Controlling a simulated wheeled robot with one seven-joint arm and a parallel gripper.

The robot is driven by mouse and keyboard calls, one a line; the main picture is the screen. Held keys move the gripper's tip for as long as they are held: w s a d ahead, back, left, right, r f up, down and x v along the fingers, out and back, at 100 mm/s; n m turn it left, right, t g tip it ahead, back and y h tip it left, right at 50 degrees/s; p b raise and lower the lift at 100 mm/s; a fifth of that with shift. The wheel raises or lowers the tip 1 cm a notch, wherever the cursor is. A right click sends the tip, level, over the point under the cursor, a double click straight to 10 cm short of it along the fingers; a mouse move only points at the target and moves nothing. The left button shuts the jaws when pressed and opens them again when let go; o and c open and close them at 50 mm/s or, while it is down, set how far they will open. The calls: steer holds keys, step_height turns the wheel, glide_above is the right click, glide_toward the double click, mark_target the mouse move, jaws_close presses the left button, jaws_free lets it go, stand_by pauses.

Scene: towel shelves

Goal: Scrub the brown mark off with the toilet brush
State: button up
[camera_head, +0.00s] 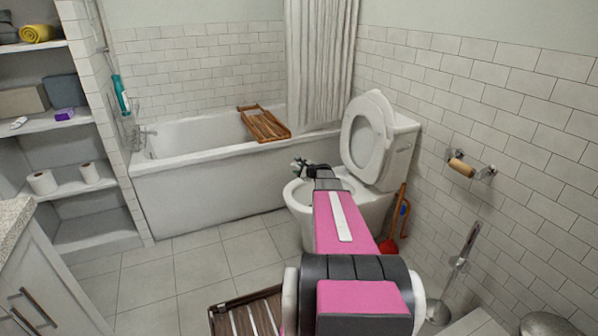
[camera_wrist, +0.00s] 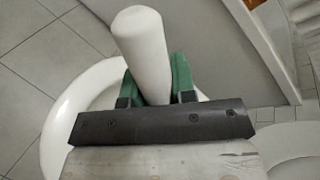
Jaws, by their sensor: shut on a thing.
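The toilet (camera_head: 366,138) stands by the right wall with its lid and seat raised. Its white bowl (camera_head: 304,207) is partly hidden by my arm. My gripper (camera_head: 302,168) is over the bowl. In the wrist view, its green fingers (camera_wrist: 155,82) are shut on a white rounded handle, which I take as the toilet brush (camera_wrist: 139,38). The handle points up toward the camera, and the brush head is hidden below the gripper. The bowl rim (camera_wrist: 55,130) curves around beneath the gripper. The brown mark is not visible in either view.
A bathtub (camera_head: 205,205) with a wooden rack (camera_head: 264,124) lies behind. A red plunger (camera_head: 389,245) stands right of the toilet, near a metal stand (camera_head: 458,262). A slatted wooden piece (camera_head: 246,314) is on the floor. Open tiles (camera_head: 190,262) lie to the left.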

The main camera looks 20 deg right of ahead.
steer(key=shift+s+d+r, duration=0.25)
steer(key=shift+s+d, duration=0.05)
steer(key=shift+s, duration=0.3)
steer(key=shift+a+f, duration=0.95)
steer(key=shift+f, duration=0.1)
steer(key=a+r, duration=0.4)
steer(key=shift+a, duration=0.2)
stand_by(0.4)
steer(key=shift+s+a+r, duration=0.1)
steer(key=shift+r, duration=0.05)
steer(key=shift+a+r, duration=0.95)
steer(key=shift+a, duration=0.05)
